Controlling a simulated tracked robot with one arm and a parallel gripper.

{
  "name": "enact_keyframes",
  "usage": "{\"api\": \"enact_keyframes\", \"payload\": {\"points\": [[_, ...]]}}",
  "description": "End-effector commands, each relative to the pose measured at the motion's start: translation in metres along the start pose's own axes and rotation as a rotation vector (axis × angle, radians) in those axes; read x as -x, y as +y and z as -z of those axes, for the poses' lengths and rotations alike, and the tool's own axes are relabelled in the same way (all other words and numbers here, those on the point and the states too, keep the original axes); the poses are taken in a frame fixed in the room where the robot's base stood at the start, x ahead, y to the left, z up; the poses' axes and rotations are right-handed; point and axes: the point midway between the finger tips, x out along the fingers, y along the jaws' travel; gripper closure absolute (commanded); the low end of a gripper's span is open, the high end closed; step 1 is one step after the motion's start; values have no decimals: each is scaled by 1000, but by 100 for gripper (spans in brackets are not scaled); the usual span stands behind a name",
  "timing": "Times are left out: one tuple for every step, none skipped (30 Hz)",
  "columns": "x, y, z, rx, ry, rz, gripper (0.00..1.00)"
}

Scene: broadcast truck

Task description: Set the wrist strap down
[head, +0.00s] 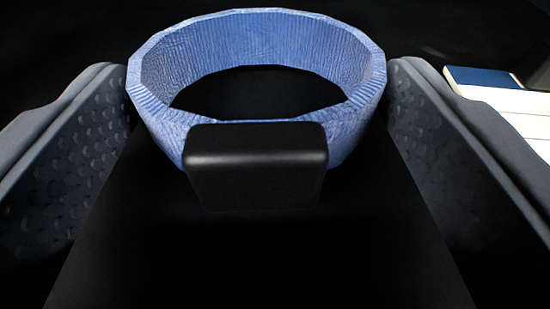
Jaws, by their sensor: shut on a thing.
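The wrist strap (340,135) is a blue ribbed band in a closed ring, with a black block (257,160) on its near side. It sits between the two grey, dimpled fingers of my gripper (257,95). The fingers touch the band at its left and right sides, and my gripper is shut on it. The ring's opening faces up, and dark surface shows through it. What lies under the strap is too dark to tell.
A white slatted or stacked thing with a dark blue part (480,78) shows at the right edge, partly behind the right finger. The rest of the surroundings is nearly black, so free room and edges cannot be made out.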

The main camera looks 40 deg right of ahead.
Motion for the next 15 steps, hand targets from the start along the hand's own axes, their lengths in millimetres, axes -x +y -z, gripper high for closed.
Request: {"api": "enact_keyframes", "payload": {"points": [[-1, 1, -3, 1, 0, -2, 50], [-1, 1, -4, 1, 0, -3, 50], [-1, 1, -5, 0, 0, -3, 50], [-1, 1, -6, 0, 0, -3, 50], [-1, 1, -6, -1, 0, -3, 50], [-1, 1, -6, -1, 0, -2, 50], [-1, 1, -6, -2, 0, -2, 50], [-1, 1, -6, -2, 0, -2, 50], [-1, 1, -5, -2, 0, -2, 50], [-1, 1, -5, -2, 0, -2, 50], [-1, 0, -5, -2, 0, -1, 50], [-1, 0, -6, -1, 0, -1, 50], [-1, 0, -7, -1, 0, -1, 50], [-1, 0, -8, -1, 0, -1, 50], [-1, 0, -8, -2, 0, -1, 23]]}}
